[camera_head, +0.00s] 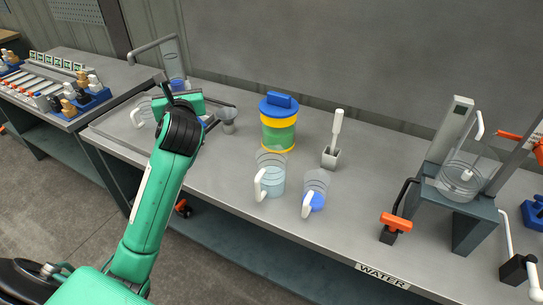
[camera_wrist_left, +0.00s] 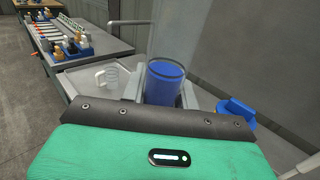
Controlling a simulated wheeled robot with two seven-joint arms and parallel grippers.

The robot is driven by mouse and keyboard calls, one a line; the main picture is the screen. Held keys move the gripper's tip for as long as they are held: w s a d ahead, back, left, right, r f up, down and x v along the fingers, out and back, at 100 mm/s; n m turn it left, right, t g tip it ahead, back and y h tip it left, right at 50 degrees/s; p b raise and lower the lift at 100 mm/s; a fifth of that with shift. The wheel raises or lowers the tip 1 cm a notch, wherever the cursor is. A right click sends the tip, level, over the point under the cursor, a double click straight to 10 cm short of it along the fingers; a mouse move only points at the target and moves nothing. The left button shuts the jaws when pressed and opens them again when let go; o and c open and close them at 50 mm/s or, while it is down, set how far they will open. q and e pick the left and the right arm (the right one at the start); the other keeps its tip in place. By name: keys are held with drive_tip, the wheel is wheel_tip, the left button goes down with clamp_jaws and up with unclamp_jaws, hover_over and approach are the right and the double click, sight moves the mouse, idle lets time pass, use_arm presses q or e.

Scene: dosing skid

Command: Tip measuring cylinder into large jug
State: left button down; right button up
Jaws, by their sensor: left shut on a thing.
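The measuring cylinder (camera_head: 172,58) is tall and clear, with blue in its lower part, and stands nearly upright at the back left. My left gripper (camera_head: 192,101) is shut on it; the blue cylinder (camera_wrist_left: 165,83) also shows between the fingers (camera_wrist_left: 163,94) in the left wrist view. My gripper hides its foot. A clear jug with pale liquid (camera_head: 272,180) and a white handle stands mid-bench. A narrower jug with blue contents (camera_head: 316,192) stands to its right. Another clear handled jug (camera_head: 146,112) stands left of my gripper. I cannot tell for certain which is the large jug. My right gripper is out of view.
A yellow-green canister with a blue lid (camera_head: 279,124) stands behind the middle jug. A scoop in a holder (camera_head: 333,149) is to its right. A small clear cup (camera_head: 228,117) is near my gripper. A stand with a glass vessel (camera_head: 462,179) is at right. The front-centre bench is clear.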

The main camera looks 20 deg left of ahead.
use_arm(q)
drive_tip(key=s+d+f+m+t+h, duration=0.2)
drive_tip(key=s+d+f+m+h, duration=0.2)
drive_tip(key=d+f, duration=0.7)
drive_tip(key=s+d+f+m+t+h, duration=0.2)
drive_tip(key=s+d+f+h, duration=0.5)
drive_tip(key=d+f, duration=0.5)
drive_tip(key=shift+s+d+m, duration=0.55)
drive_tip(key=shift+d+m, duration=0.35)
drive_tip(key=shift+d, duration=0.5)
drive_tip(key=shift+d+r, duration=0.1)
